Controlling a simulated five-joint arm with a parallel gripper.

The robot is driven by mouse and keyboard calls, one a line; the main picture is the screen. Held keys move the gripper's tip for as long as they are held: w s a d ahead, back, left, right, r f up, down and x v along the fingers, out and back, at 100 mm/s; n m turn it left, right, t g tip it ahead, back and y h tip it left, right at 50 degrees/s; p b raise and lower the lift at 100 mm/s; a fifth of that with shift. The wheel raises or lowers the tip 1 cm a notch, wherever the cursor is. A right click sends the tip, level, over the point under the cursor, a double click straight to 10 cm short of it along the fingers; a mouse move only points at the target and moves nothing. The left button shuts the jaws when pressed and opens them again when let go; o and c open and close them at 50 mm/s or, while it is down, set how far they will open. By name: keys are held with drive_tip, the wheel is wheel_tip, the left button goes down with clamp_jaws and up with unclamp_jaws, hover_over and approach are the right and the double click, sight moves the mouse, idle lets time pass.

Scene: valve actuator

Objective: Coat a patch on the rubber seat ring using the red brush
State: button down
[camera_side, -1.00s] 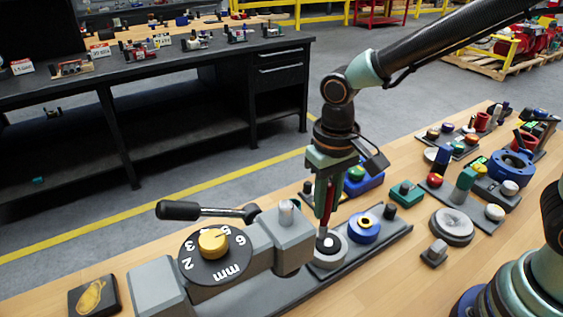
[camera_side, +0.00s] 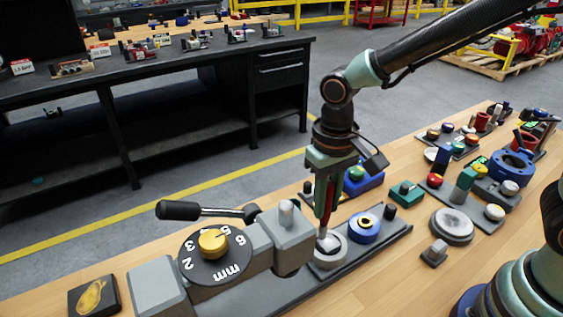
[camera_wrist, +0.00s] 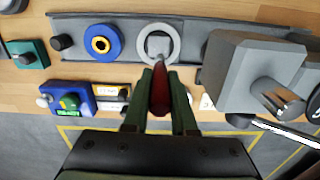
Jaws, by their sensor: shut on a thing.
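My gripper (camera_side: 325,185) is shut on the red brush (camera_wrist: 160,95) and holds it upright, tip down. The brush also shows in the side view (camera_side: 329,198). The brush tip is at the seat ring (camera_side: 328,261), a pale ring standing on a long grey base plate. Within the ring, a light grey, roughly square patch (camera_wrist: 158,45) covers the middle; a little shows in the side view too. The wrist view shows the ring (camera_wrist: 142,44) just beyond the fingertips (camera_wrist: 160,72). Whether the bristles touch the surface I cannot tell.
A blue ring with a yellow centre (camera_side: 364,228) stands just right of the seat ring. Several small parts crowd the bench to the right. Bare wood (camera_side: 375,292) lies in front.

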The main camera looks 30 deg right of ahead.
drive_tip(key=shift+w, duration=0.5)
drive_tip(key=shift+s+d, duration=0.15)
drive_tip(key=shift+d, duration=0.15)
drive_tip(key=shift+s, duration=2.7)
drive_tip(key=shift+w, duration=3.05)
wheel_tip(320, 180, up, 8)
drive_tip(key=shift+s, duration=0.1)
